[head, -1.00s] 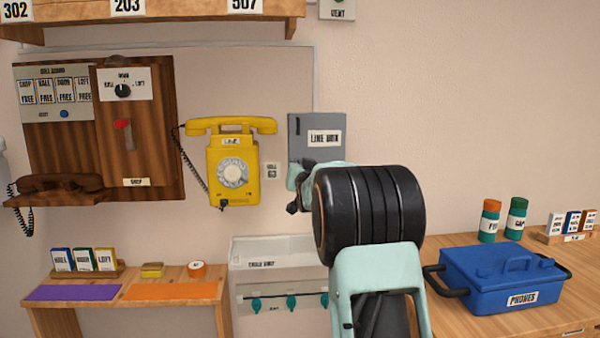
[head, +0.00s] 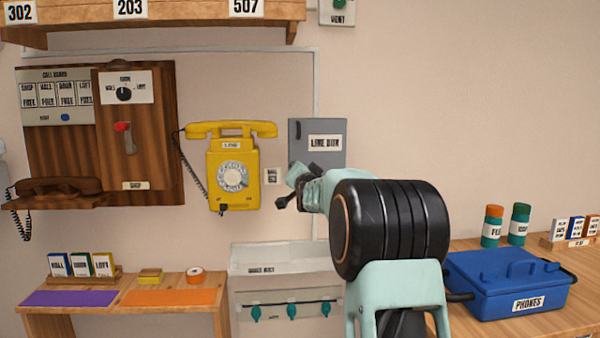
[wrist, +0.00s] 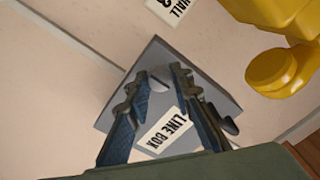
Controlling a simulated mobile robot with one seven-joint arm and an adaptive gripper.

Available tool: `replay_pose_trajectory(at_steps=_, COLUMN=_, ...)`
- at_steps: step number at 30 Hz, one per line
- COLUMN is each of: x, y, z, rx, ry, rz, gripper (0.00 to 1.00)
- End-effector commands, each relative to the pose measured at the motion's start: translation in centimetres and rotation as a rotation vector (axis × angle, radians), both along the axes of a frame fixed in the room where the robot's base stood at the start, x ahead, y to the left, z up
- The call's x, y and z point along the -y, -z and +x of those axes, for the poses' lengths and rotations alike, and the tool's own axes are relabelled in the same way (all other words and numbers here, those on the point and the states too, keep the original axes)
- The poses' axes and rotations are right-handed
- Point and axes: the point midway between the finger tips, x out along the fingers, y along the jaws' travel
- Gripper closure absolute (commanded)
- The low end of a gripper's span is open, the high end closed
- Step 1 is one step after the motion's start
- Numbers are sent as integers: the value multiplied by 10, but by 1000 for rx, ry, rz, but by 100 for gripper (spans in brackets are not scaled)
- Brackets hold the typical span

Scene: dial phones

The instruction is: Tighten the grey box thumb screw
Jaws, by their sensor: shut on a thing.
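The grey box (head: 335,158), labelled "LINE BOX", is fixed to the wall right of the yellow phone. It also shows in the wrist view (wrist: 205,88). My gripper (head: 290,195) is at the box's lower left part, which my arm partly covers in the head view. In the wrist view, my gripper (wrist: 158,76) has its two fingers on either side of a small grey thumb screw (wrist: 158,85) on the box front, and it is shut on it. The screw is hidden in the head view. A dark handle (head: 298,129) is at the box's upper left.
The yellow phone (head: 233,170) hangs close left of my gripper. A small white plate (head: 272,176) sits between phone and box. Below is a white bin (head: 270,256) with teal hooks. A blue lidded box (head: 508,280) stands on the right table.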

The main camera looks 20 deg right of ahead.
Motion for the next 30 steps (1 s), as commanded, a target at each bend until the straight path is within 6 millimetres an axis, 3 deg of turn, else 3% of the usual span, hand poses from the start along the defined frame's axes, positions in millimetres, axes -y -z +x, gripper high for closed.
replay_pose_trajectory(at_steps=7, x=0, y=-1, z=0, rx=1, ry=0, rz=-1, gripper=100)
replay_pose_trajectory(at_steps=8, x=0, y=-1, z=0, rx=1, ry=0, rz=-1, gripper=77)
replay_pose_trajectory(at_steps=12, x=0, y=-1, z=0, rx=1, ry=0, rz=-1, gripper=62)
replay_pose_trajectory(at_steps=23, x=-1, y=0, z=-3, rx=-1, ry=0, rz=-2, gripper=61)
replay_pose_trajectory(at_steps=30, x=-8, y=-1, z=-28, rx=-1, ry=0, rz=-3, gripper=61)
